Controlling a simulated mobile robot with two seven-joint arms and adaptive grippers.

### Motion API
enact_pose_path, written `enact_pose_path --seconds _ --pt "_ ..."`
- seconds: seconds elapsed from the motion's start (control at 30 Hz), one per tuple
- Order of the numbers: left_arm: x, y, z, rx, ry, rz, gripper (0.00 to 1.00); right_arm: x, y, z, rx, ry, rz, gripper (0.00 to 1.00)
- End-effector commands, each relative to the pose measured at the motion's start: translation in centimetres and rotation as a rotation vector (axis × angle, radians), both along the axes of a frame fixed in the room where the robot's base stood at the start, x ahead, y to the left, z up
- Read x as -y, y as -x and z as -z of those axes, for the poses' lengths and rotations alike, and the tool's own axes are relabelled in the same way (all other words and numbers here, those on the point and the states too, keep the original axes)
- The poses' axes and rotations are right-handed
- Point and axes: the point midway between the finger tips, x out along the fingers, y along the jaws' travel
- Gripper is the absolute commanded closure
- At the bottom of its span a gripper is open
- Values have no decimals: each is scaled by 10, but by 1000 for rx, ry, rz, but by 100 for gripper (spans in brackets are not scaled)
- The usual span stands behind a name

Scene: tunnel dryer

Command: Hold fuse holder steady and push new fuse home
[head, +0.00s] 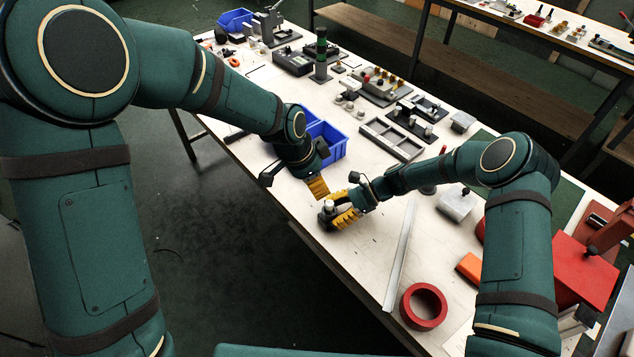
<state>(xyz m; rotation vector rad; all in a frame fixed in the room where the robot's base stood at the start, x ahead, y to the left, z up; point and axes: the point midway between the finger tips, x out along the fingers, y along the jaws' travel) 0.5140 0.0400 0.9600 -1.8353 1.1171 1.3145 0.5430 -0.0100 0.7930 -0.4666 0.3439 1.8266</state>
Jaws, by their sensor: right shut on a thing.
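My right gripper (343,213) reaches in low from the right at the table's near edge. Its yellow fingers are shut around a small grey piece with a pale top, which I take to be the fuse holder (328,207); the fingers hide much of it. My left gripper (318,188) is just above and behind it, its yellow fingers pointing down and apart from the fuse holder. The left fingers overlap in this view, so their opening is unclear. I cannot make out a separate new fuse; it is too small or hidden.
Blue bins (327,141) stand behind my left gripper. A grey compartment tray (391,138) lies farther right. A long metal strip (399,255), a red ring (423,306) and an orange block (470,268) lie right of the grippers. The table's front edge is close to the fuse holder.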

Motion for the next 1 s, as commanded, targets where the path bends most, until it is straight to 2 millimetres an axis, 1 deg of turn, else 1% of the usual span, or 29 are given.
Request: enact_pose_path --seconds 0.23,0.27,0.3,0.33,0.63,0.73,0.87,1.0 --pt "0 0 0 0 0 0 56 0 0 0 0 0 0 80" --pt "0 0 0 0 0 0 56 0 0 0 0 0 0 43" --pt "0 0 1 0 0 0 56 0 0 0 0 0 0 29" --pt "0 0 1 0 0 0 56 0 0 0 0 0 0 19" --pt "0 0 1 0 0 0 56 0 0 0 0 0 0 19" --pt "0 0 1 0 0 0 56 4 -2 -2 1 1 1 19" --pt "0 0 1 0 0 0 56 18 -6 -10 2 1 3 19" --pt "0 0 1 0 0 0 56 41 -14 -23 2 1 5 19"
